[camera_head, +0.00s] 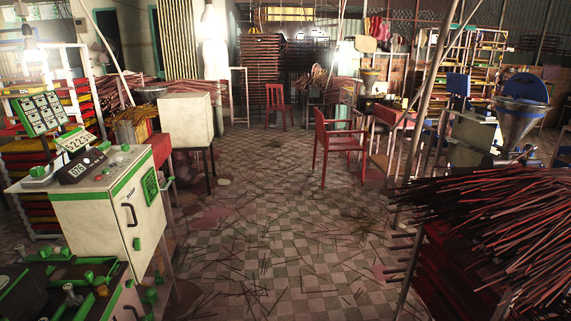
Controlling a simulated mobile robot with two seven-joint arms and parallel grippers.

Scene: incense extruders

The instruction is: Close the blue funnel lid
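A metal funnel (517,125) with a blue rim stands on a machine at the right side of the head view, well away from me. A round blue lid (526,87) shows just above the back of the funnel's rim. It looks raised and tilted up rather than lying flat on the rim, though it is small and dim at this distance. Neither of my grippers shows in this view.
Bundles of dark red incense sticks (515,225) on a rack fill the right foreground. A white and green cabinet (105,225) stands at left. Red chairs (338,150) stand ahead, left of the funnel machine. The tiled floor (270,215) between is open, with scattered sticks.

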